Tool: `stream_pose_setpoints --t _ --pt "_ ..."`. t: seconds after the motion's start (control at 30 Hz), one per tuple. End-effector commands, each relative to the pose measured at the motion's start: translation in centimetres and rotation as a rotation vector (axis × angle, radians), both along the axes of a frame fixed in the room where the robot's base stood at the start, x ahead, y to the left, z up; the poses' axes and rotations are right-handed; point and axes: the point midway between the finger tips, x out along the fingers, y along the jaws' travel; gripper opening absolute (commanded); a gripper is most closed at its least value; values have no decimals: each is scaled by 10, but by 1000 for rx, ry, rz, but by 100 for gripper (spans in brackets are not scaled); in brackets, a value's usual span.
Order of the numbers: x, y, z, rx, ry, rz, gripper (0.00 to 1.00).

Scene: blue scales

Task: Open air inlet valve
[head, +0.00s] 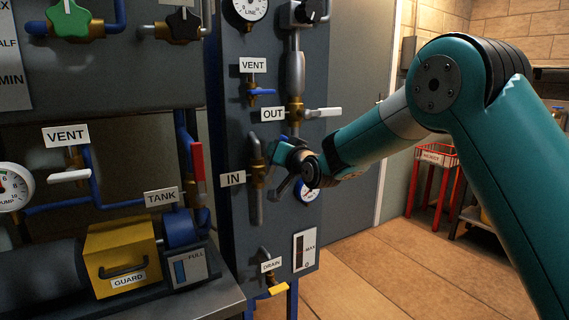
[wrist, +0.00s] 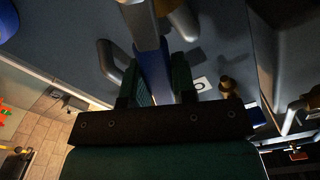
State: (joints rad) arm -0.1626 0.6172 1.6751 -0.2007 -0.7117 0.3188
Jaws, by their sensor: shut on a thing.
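The valve beside the IN label (head: 232,179) has a brass body (head: 258,172) on a grey pipe, on the dark panel. My gripper (head: 280,153) is at the right side of this valve, partly hiding it. In the wrist view, my gripper (wrist: 160,88) has its two dark green fingers closed on a blue lever (wrist: 153,68), with a silver pipe above it. The lever looks to be the IN valve's handle; its join to the valve is hard to see in either view.
The OUT valve's white handle (head: 323,113) is just above my gripper. A small blue VENT handle (head: 262,92) is higher up. The yellow DRAIN handle (head: 277,290) is lower on the panel. A red stand (head: 435,180) is behind my arm. The tiled floor at right is clear.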

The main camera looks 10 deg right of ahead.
Motion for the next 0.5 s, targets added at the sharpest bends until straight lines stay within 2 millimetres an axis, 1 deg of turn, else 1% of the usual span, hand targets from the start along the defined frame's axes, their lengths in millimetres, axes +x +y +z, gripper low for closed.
stream_pose_setpoints --t 0.03,0.2,0.5 --pt "-1 4 -2 -40 -15 0 0" --pt "-5 14 2 -180 -59 1 0" --pt "-9 27 5 -358 -115 0 0"
